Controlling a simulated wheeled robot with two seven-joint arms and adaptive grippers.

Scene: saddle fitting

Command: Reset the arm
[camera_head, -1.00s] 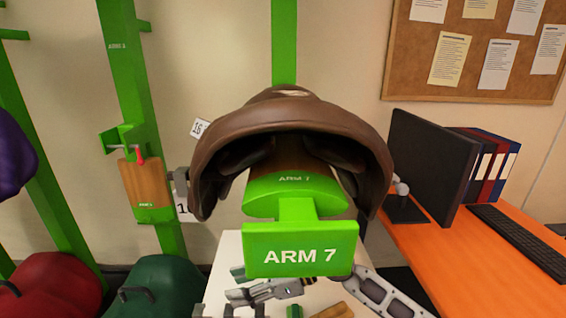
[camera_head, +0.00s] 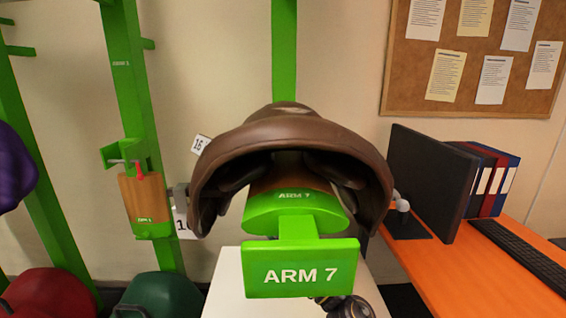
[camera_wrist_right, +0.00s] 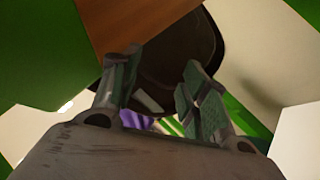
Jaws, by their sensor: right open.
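The green arm labelled ARM 7 (camera_head: 300,268) stands at the centre of the head view, its green-fronted wooden top (camera_head: 295,209) under a brown saddle (camera_head: 290,133). The saddle drapes over both sides of it. My right gripper (camera_wrist_right: 160,78) is open in the right wrist view, with nothing between its fingers. A dark rounded shape, perhaps the saddle's underside, lies beyond the fingertips. In the head view only a dark piece of my arm (camera_head: 347,307) shows below the sign; the right gripper is not visible there. My left gripper is not in view.
At left, a green post carries a lowered wooden arm (camera_head: 146,205) with a red-handled part (camera_head: 139,172). Red (camera_head: 50,295) and green (camera_head: 160,294) saddles sit low left. An orange desk (camera_head: 440,262) with a monitor (camera_head: 428,180) stands right. A white table (camera_head: 233,285) lies below.

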